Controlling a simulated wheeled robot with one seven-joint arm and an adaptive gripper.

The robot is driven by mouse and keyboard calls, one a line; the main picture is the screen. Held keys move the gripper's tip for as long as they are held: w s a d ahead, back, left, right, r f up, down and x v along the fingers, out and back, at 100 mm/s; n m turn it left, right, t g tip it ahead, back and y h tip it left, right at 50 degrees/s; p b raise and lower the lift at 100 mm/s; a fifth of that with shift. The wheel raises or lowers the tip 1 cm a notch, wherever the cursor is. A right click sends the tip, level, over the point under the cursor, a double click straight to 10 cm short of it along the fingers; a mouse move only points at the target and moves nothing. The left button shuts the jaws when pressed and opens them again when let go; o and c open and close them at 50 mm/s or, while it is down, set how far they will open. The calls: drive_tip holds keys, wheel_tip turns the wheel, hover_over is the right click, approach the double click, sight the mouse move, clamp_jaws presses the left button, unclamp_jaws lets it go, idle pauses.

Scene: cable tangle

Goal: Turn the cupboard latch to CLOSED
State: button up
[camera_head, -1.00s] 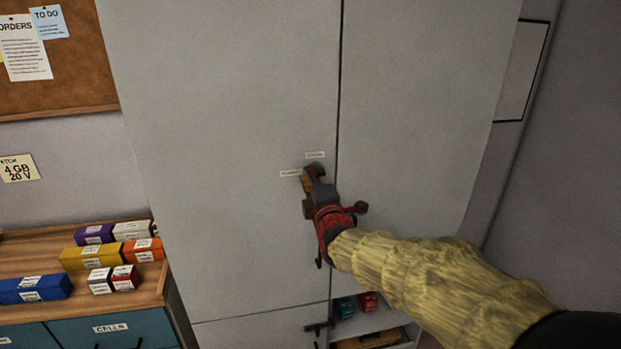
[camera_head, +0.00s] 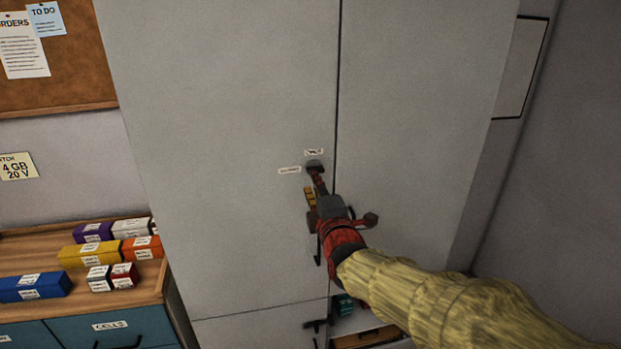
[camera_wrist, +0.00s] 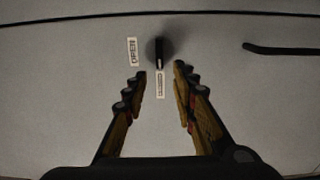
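The latch is a small dark knob on the grey cupboard door (camera_head: 225,100), beside the seam. In the wrist view the latch (camera_wrist: 160,52) has its bar pointing down at the CLOSED label (camera_wrist: 160,84). The OPEN label (camera_wrist: 132,51) is to its left. In the head view the latch (camera_head: 314,166) shows just beyond my fingers, partly hidden. My gripper (camera_wrist: 161,70) is open, its fingers apart with the CLOSED label showing between them. Nothing is held, and the fingertips appear clear of the latch. In the head view my gripper (camera_head: 316,188) is just below the latch.
A dark door handle (camera_wrist: 282,49) lies right of the latch in the wrist view. Lower left in the head view, a wooden-topped cabinet (camera_head: 35,245) carries several coloured boxes (camera_head: 90,256). An open shelf (camera_head: 365,325) is below the right door.

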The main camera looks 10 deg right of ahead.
drive_tip(key=s, duration=0.6)
drive_tip(key=shift+s, duration=0.15)
drive_tip(key=s+a+f+m+g, duration=0.1)
drive_tip(key=s+f+m+g, duration=0.35)
drive_tip(key=f, duration=0.35)
drive_tip(key=s+f+m+g, duration=0.4)
drive_tip(key=s+f+m, duration=0.15)
drive_tip(key=f, duration=0.25)
drive_tip(key=s+d+r+m+g, duration=0.1)
drive_tip(key=s+m, duration=0.3)
drive_tip(key=s, duration=0.5)
drive_tip(key=s+d+r+m+g, duration=0.1)
drive_tip(key=s+d+m+g, duration=0.1)
drive_tip(key=s, duration=0.8)
drive_tip(key=shift+s+r+m+g, duration=0.15)
drive_tip(key=shift+r+m+g, duration=0.25)
drive_tip(key=shift+m, duration=0.7)
